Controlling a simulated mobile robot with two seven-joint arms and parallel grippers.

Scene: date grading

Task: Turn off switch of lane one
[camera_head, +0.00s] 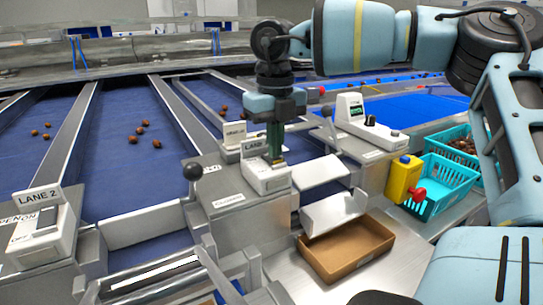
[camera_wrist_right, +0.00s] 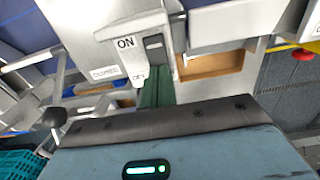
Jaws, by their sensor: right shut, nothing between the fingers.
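A white switch box (camera_head: 265,177) with a LANE label, its number hidden behind my fingers, stands on the grey housing right of centre in the head view. In the right wrist view the switch box (camera_wrist_right: 140,55) shows an ON label and a dark grey rocker (camera_wrist_right: 154,47). My right gripper (camera_head: 275,150) points down at this box, its green fingers shut and empty. In the right wrist view the fingertips (camera_wrist_right: 158,85) are close to the rocker; whether they touch it I cannot tell. My left gripper is not in view.
The LANE 2 switch box (camera_head: 40,232) stands at the left. A black-knobbed lever (camera_head: 193,172) rises beside the housing. Dates lie on the blue belts (camera_head: 130,145).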

